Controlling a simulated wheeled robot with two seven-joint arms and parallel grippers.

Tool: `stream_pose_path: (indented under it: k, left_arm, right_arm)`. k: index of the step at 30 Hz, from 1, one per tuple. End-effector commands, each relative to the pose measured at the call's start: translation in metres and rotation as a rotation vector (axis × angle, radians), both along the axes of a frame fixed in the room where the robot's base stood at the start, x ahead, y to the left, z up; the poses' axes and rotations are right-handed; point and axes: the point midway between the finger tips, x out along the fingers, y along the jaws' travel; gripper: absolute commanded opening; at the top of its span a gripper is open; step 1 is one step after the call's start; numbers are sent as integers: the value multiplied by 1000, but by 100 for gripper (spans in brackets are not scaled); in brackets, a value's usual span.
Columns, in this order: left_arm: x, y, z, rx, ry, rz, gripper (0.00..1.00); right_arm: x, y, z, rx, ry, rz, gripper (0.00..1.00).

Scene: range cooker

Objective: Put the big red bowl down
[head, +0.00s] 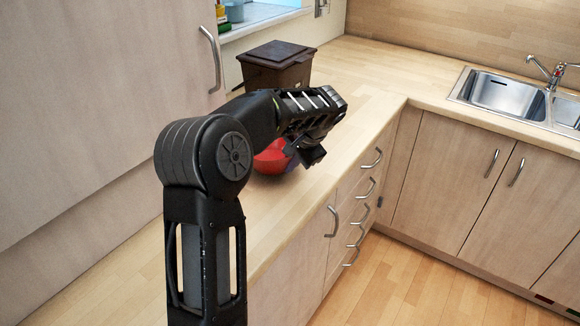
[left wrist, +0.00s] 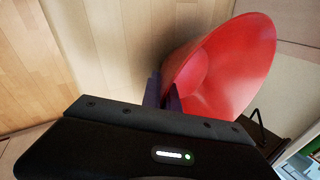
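The big red bowl (head: 270,158) is over the wooden worktop in the head view, partly hidden behind my left arm and gripper. My left gripper (head: 308,156) is at the bowl's right side. In the left wrist view the bowl (left wrist: 228,68) fills the upper right, and its near edge lies between the two dark fingers of the left gripper (left wrist: 163,95). The fingers look closed on the bowl's wall. I cannot tell whether the bowl's base touches the worktop. My right gripper is not in view.
A dark brown bin-like box (head: 276,66) stands behind the bowl on the worktop (head: 372,75). A sink (head: 497,90) with a tap is at the right. Drawers and cupboards lie below the front edge. The worktop between box and sink is clear.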

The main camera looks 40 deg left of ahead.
Motion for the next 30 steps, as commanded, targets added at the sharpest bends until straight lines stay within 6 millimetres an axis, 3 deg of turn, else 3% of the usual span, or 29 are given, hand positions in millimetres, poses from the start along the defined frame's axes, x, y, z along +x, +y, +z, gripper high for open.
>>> stream_pose_path:
  k: [3, 15, 23, 30]
  left_arm:
    - [0, 0, -10, 1, -1, 0, 0]
    - [1, 0, -16, 2, -3, -1, 0]
    - [0, 0, -16, 0, -1, 0, 25]
    - [0, 0, -15, 0, -1, 0, 25]
  right_arm:
    - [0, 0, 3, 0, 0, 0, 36]
    - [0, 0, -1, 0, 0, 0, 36]
    - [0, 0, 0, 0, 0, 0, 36]
    - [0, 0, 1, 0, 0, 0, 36]
